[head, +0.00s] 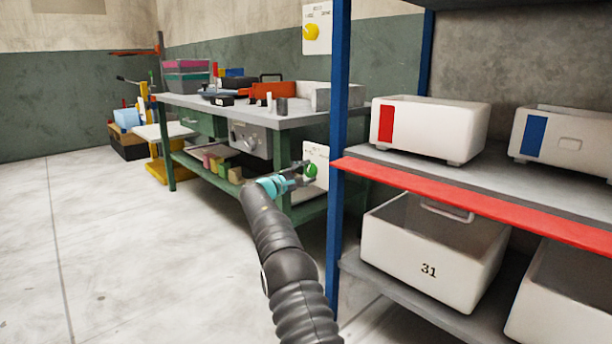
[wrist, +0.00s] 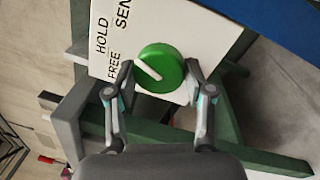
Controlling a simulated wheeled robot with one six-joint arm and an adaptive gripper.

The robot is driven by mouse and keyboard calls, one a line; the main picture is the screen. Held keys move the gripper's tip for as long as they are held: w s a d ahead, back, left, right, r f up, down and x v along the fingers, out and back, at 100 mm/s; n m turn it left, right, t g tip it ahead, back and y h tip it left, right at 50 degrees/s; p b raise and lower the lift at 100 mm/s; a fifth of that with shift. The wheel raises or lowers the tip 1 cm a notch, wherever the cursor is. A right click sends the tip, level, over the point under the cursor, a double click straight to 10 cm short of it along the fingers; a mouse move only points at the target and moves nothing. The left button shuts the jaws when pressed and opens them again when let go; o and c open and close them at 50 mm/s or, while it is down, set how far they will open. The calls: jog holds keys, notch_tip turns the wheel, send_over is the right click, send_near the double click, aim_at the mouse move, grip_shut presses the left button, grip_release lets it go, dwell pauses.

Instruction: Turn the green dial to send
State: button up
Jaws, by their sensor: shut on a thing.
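The green dial (wrist: 166,62) is a round knob with a white pointer line, on a white panel (wrist: 186,22). The panel carries the words HOLD, FREE and a partly cut-off SEN. The pointer line slants to the picture's upper left, towards the word FREE. My gripper (wrist: 158,78) is shut on the dial, with one finger on each side of it. In the head view the dial (head: 312,171) shows just beyond my gripper (head: 301,176), low at the workbench's near end. The panel's far edge is out of the wrist view.
A blue shelf post (head: 337,150) stands close right of my gripper. The shelf holds white bins (head: 430,125) and has a red front edge (head: 480,200). A workbench (head: 240,112) with several tools stands behind. A yellow dial (head: 311,32) is on the wall. The floor at left is clear.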

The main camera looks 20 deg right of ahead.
jog(key=m, duration=0.5)
jog(key=shift+m+g, duration=0.3)
jog(key=shift+m, duration=0.3)
jog(key=o, duration=1.2)
jog(key=shift+d, duration=0.1)
jog(key=shift+c, duration=0.2)
jog(key=shift+s+a, duration=0.1)
jog(key=shift+a, duration=0.45)
jog(key=v, duration=1.1)
